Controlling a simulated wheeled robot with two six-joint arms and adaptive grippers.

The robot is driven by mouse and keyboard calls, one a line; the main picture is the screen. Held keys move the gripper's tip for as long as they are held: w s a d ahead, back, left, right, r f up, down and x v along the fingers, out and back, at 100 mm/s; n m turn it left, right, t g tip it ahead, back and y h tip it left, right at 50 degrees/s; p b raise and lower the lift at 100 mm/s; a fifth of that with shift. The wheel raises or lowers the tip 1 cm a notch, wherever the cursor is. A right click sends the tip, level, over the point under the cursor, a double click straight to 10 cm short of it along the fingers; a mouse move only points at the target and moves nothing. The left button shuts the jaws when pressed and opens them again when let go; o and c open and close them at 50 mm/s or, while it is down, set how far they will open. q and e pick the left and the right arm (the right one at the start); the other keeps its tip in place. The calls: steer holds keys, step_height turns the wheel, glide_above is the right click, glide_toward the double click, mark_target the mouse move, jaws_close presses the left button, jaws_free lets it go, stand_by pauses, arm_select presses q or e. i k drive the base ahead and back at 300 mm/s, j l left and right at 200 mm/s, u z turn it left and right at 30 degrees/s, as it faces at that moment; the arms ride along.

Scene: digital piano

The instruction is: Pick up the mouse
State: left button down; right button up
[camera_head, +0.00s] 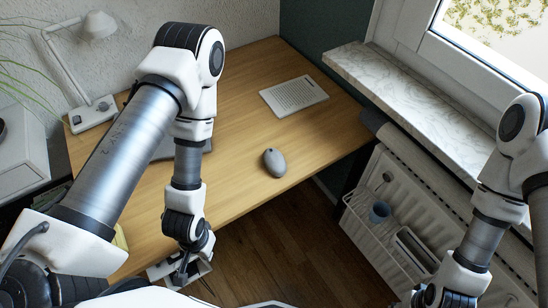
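A grey mouse (274,163) lies on the wooden desk (240,183), right of the middle and near the desk's front edge. Nothing touches it. My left arm reaches in from the left over the desk. My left gripper (185,278) hangs low at the desk's front edge, left of and nearer to me than the mouse. It holds no mouse; its fingers are small and partly hidden, so their opening is unclear. My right arm comes in at the right, and its gripper is below the picture's lower edge.
A dark object (163,150) is partly hidden behind my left arm. A white lamp (92,113) stands at the back left.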

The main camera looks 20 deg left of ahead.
mark_target(275, 162)
steer(key=k+u, duration=0.15)
steer(key=u, duration=0.25)
steer(key=k+u, duration=0.15)
steer(key=u, duration=0.2)
steer(key=k+u, duration=0.15)
steer(key=u, duration=0.25)
steer(key=k+j+u, duration=0.1)
steer(key=u, duration=0.25)
